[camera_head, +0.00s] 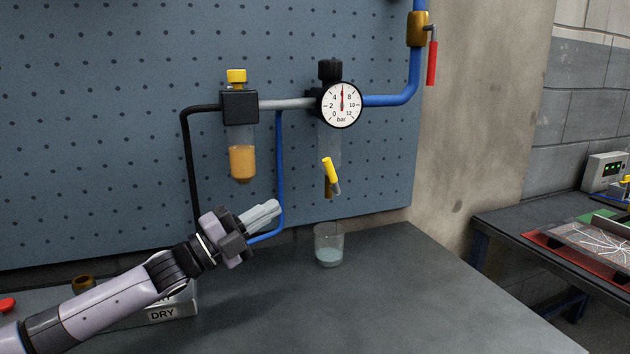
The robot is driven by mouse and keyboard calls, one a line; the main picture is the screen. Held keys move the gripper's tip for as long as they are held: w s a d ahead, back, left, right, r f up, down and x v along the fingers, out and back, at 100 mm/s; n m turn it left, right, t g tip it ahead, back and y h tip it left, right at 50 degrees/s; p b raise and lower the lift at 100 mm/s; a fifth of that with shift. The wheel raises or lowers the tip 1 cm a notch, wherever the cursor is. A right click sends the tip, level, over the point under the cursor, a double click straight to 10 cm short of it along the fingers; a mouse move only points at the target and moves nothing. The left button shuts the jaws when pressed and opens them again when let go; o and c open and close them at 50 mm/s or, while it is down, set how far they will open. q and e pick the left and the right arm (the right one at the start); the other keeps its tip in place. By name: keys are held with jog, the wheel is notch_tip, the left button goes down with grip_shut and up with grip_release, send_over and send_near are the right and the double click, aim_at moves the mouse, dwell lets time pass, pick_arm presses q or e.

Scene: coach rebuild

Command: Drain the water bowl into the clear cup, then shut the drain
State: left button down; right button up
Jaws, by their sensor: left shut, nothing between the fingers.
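The water bowl (329,145) is a clear cylinder hanging under the regulator and round gauge (341,105). I cannot make out a water level in it. The drain's yellow lever (329,169) slants down to the right at the bowl's bottom, above a brass spout. The clear cup (329,245) stands upright on the dark bench below the drain, with pale water in its lower part. My left gripper (268,212) is shut and empty, left of the cup and lower than the lever, apart from both. My right gripper is not in view.
An amber oil bowl (242,160) hangs left of the gauge, with a blue hose (279,165) beside it. A red-handled valve (432,62) is at upper right. A box marked DRY (163,314) is partly behind my arm. The bench (420,300) is clear right of the cup.

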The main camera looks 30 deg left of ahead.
aim_at(328, 170)
pick_arm(q)
jog(key=p+x, duration=0.2)
jog(key=x, duration=0.7)
jog(key=shift+w+d+r+p, duration=0.15)
jog(key=shift+w+r+p, duration=0.05)
jog(key=shift+r+p, duration=0.1)
jog(key=shift+w+d+r, duration=0.1)
jog(key=shift+w+d, duration=0.3)
jog(key=shift+w, duration=0.3)
jog(key=shift+w+d+r+p, duration=0.2)
jog(key=shift+w+r+p, duration=0.1)
jog(key=shift+r+p, duration=0.35)
jog(key=shift+w+d+r, duration=0.2)
jog(key=shift+s+f, duration=0.1)
